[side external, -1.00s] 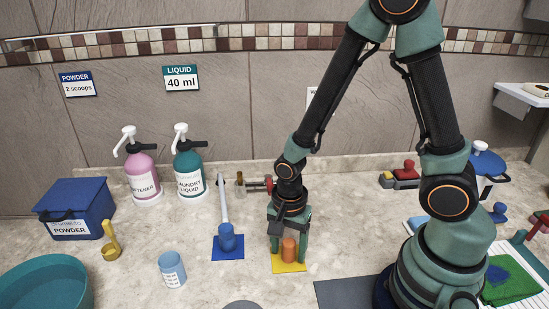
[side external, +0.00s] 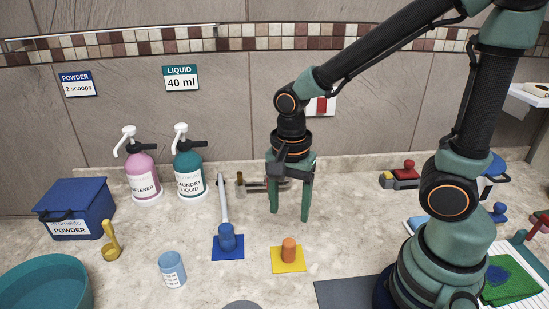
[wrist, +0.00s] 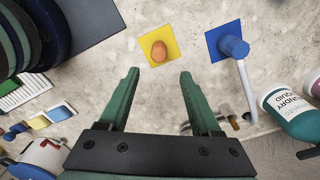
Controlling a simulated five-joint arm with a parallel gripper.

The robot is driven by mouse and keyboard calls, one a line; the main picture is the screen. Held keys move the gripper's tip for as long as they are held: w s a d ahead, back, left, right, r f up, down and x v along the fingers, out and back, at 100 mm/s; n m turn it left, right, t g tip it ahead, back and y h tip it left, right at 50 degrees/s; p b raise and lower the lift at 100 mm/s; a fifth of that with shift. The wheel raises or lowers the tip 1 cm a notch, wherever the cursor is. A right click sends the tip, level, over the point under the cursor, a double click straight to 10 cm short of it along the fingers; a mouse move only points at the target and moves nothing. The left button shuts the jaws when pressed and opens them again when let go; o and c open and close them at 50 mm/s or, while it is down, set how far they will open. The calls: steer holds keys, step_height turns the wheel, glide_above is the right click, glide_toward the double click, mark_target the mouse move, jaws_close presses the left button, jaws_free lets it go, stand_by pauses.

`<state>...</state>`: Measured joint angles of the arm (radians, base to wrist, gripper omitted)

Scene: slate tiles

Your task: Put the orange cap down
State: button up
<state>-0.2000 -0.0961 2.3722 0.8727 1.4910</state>
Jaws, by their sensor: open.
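The orange cap (side external: 289,249) stands upright on the yellow square (side external: 280,267) on the counter. In the wrist view the cap (wrist: 159,51) sits on the yellow square (wrist: 147,39), beyond the fingertips. My gripper (side external: 289,216) is open and empty, raised above the counter and behind the cap. In the wrist view my gripper (wrist: 160,75) shows its two green fingers spread wide with nothing between them.
A light blue cup (side external: 172,269) is at front left. Two pump bottles, pink (side external: 142,176) and teal (side external: 188,172), stand behind. A grey mat (side external: 345,293) lies at front right.

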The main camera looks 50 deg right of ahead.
steer(key=d+r+n+t, duration=0.2)
steer(key=r+n, duration=0.4)
steer(key=n, duration=0.1)
steer(key=d+r+n+t, duration=0.3)
steer(key=r+n, duration=0.3)
steer(key=n, duration=0.1)
steer(key=shift+w+d+n+t, duration=0.3)
steer(key=shift+w+n, duration=0.05)
steer(key=shift+n, duration=0.05)
